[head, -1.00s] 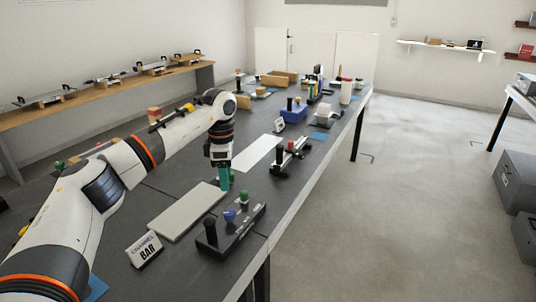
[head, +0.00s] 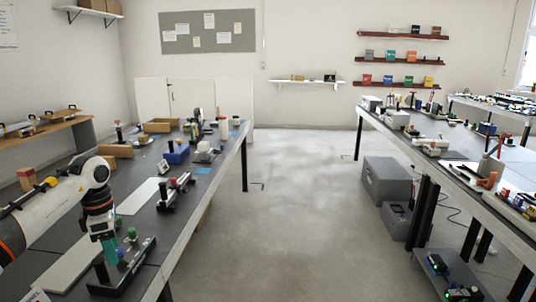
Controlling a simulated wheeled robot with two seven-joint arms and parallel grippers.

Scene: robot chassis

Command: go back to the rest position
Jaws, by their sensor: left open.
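My left arm comes in from the left side of the head view, over the dark workbench (head: 218,165). My left gripper (head: 111,258), with teal fingers, points down and is open. It shows close to the left of a black fixture (head: 128,272) that carries a green knob (head: 131,234) and a blue knob (head: 121,253). I see nothing held between the fingers. Whether the fingertips touch the bench or the fixture is not clear. My right gripper is out of view.
A pale plate (head: 66,270) and a white sheet (head: 141,195) lie near my left arm. A black clamp-like device (head: 174,192) and a blue bin (head: 176,155) stand farther along. Open floor (head: 290,210) lies between this bench and grey cases (head: 388,180) at right.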

